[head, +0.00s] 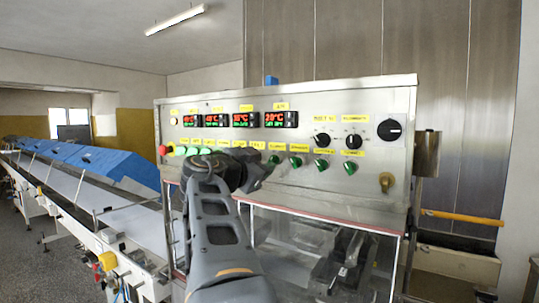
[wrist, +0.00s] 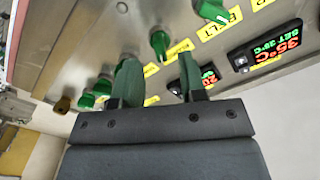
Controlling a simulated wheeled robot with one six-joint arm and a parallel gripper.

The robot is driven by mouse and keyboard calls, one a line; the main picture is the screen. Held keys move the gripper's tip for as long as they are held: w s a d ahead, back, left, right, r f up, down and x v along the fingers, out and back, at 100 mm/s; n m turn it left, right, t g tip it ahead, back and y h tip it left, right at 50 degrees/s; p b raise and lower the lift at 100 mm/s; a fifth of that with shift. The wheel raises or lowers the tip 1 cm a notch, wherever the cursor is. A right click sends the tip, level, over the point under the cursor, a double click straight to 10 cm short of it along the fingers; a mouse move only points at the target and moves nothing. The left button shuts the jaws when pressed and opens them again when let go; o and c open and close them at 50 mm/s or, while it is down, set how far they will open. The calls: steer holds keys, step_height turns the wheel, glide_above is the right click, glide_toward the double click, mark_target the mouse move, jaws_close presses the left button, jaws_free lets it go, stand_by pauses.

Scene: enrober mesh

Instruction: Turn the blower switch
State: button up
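A steel control panel (head: 370,98) carries a row of small green rotary knobs under yellow labels. The label texts are too small to read in the head view, so I cannot tell which knob is the blower switch. My gripper (wrist: 158,62) is open in the wrist view, with its two fingers apart and nothing between them. One green knob (wrist: 160,42) lies just beyond the gap between the fingertips. Another green knob (wrist: 212,10) is beside the label reading BELT. In the head view my gripper (head: 258,162) is in front of the panel's row and hides part of it.
Red-lit temperature displays (head: 244,120) and black knobs (head: 390,130) sit higher on the panel. A red emergency button (head: 164,150) is at its left end. A clear guard (head: 300,235) is below the panel, and a conveyor with blue covers (head: 85,160) runs off left.

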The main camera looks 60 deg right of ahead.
mark_target(273, 160)
steer(key=shift+d+p, duration=0.7)
steer(key=shift+d, duration=1.25)
steer(key=shift+c, duration=0.3)
steer(key=c, duration=0.6)
steer(key=shift+c, duration=0.2)
